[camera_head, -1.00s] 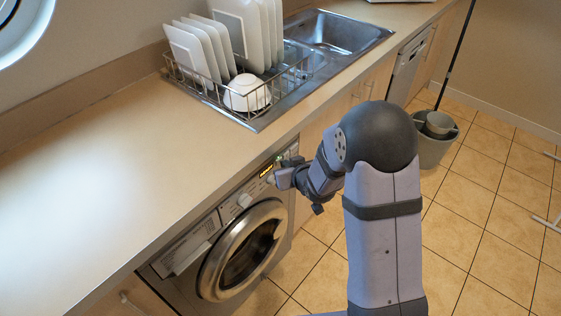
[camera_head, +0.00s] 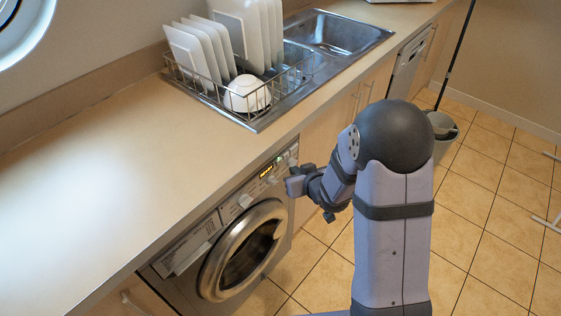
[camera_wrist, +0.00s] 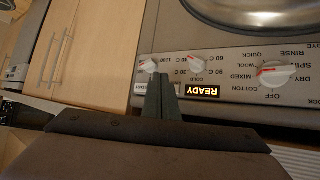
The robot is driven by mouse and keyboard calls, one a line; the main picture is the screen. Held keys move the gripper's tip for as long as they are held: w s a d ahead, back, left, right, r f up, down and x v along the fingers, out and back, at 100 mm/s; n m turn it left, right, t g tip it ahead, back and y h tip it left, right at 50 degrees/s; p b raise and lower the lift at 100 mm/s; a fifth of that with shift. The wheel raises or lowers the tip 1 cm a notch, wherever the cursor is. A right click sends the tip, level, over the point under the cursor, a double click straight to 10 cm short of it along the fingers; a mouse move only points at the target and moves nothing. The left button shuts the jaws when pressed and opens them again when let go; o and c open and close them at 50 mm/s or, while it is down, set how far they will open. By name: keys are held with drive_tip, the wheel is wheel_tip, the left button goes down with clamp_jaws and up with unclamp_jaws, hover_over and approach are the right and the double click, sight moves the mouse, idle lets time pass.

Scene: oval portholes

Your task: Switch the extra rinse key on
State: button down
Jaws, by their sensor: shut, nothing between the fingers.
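The washing machine (camera_head: 210,262) stands under the counter, with its control panel (camera_head: 246,194) along the top front. In the wrist view the panel (camera_wrist: 222,80) appears upside down, with a lit READY display (camera_wrist: 203,91), a programme dial (camera_wrist: 273,73), a temperature dial (camera_wrist: 196,66) and another dial (camera_wrist: 149,66). I cannot make out the extra rinse key; my fingers cover part of the panel. My gripper (camera_head: 291,186) is shut and empty in front of the panel's right part. Its fingertips also show in the wrist view (camera_wrist: 161,78), between the two smaller dials. Contact with the panel cannot be told.
The counter (camera_head: 110,165) overhangs the panel. A dish rack (camera_head: 205,95) with plates and a bowl stands beside the sink (camera_head: 335,35). Wooden cabinets (camera_wrist: 72,55) adjoin the machine. The tiled floor (camera_head: 480,220) in front is open, with a bucket (camera_head: 443,135) further back.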

drive_tip(key=shift+s+d, duration=1.2)
drive_tip(key=shift+s, duration=0.05)
drive_tip(key=s+d+f+m+g+h, duration=0.1)
drive_tip(key=s+d+f+g, duration=0.3)
drive_tip(key=s, duration=0.4)
drive_tip(key=s+d+f+g+h, duration=0.1)
drive_tip(key=s+f+g+h, duration=0.1)
drive_tip(key=s+f+g, duration=0.35)
drive_tip(key=s+r+m+g+p, duration=0.1)
drive_tip(key=s+r+m+g, duration=0.15)
drive_tip(key=s, duration=1.05)
wheel_tip(320, 180, up, 20)
drive_tip(key=a+t+p, duration=0.1)
drive_tip(key=a+p, duration=0.1)
drive_tip(key=p, duration=0.6)
drive_tip(key=shift+w+a+f+t+p, duration=0.2)
drive_tip(key=shift+w+a+t+p, duration=0.1)
drive_tip(key=shift+w+p, duration=0.1)
